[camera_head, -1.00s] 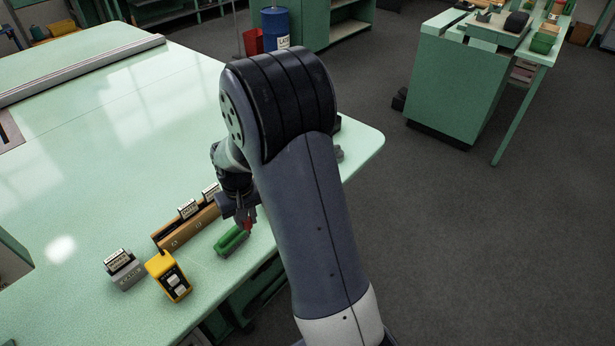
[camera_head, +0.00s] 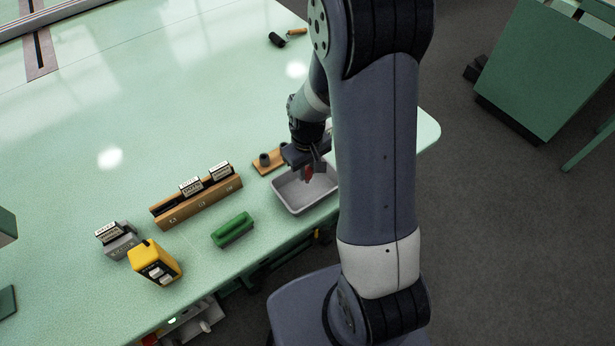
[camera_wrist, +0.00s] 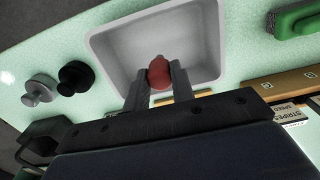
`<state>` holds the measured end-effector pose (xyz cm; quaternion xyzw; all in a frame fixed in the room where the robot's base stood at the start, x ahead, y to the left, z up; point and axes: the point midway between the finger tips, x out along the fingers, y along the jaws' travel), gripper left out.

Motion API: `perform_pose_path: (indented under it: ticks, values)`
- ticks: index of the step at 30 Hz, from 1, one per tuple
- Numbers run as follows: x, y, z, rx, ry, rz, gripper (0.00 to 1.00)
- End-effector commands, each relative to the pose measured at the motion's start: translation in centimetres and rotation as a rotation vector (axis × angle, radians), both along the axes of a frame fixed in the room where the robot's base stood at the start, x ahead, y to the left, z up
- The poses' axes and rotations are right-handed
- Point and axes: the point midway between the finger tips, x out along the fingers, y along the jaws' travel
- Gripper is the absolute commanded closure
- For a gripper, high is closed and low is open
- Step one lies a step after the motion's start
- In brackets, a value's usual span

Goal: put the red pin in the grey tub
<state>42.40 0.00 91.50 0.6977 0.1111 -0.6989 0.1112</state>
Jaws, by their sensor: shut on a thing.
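The grey tub (camera_head: 291,204) sits near the front edge of the green table, and it also fills the upper middle of the wrist view (camera_wrist: 202,24). My gripper (camera_head: 313,172) is over the tub. It is shut on the red pin (camera_head: 308,174). In the wrist view the red pin (camera_wrist: 160,73) shows between the two fingertips (camera_wrist: 160,85), with the tub's inside behind it. I cannot tell how far the pin is above the tub's floor. My arm hides part of the tub's right side.
Left of the tub are a green block (camera_head: 232,229), a wooden rack with labelled cards (camera_head: 196,205), a yellow device (camera_head: 156,262) and a grey card holder (camera_head: 117,241). A small wooden board with dark knobs (camera_head: 263,162) lies just behind the tub. The table's left middle is clear.

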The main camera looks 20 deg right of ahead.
Motion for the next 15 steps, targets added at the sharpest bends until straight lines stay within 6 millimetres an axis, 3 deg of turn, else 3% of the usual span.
perform_pose_path:
  ticks: [15]
  values:
    - [0.1,0.0,-4.5,0.0,-0.001,-0.001,1.0]
